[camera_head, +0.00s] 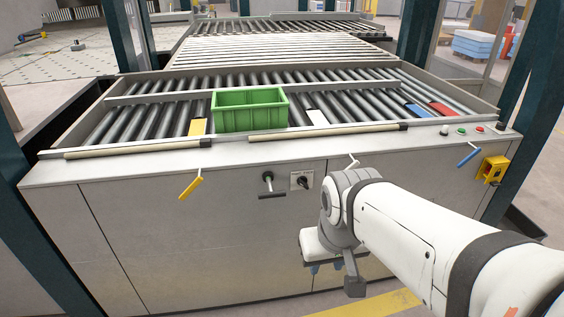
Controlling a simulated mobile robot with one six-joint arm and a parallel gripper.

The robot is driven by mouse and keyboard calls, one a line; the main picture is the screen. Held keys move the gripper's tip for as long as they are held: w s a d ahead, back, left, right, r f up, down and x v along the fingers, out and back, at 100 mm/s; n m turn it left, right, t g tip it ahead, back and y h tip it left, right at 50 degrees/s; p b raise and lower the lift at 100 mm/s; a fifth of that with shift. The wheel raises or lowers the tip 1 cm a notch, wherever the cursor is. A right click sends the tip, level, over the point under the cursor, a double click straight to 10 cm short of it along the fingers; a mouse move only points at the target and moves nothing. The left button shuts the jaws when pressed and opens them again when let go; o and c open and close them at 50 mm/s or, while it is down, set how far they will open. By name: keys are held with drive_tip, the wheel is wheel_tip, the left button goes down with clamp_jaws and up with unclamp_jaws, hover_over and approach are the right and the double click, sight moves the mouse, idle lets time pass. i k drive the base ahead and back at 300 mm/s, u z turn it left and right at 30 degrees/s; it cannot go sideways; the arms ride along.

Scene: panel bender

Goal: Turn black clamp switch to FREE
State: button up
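My gripper (326,268) hangs below and a little to the right of the switch, in front of the lower panel, apart from the switch. No object shows between the fingers.
A yellow handle (190,187), a white-tipped lever (353,161) and a blue handle (469,156) stick out along the front. A green crate (250,112) stands on the rollers.

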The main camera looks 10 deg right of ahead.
sight(301, 181)
drive_tip(key=u, duration=0.05)
drive_tip(key=k, duration=0.35)
drive_tip(key=z, duration=0.8)
drive_tip(key=i, duration=0.65)
drive_tip(key=z, duration=0.3)
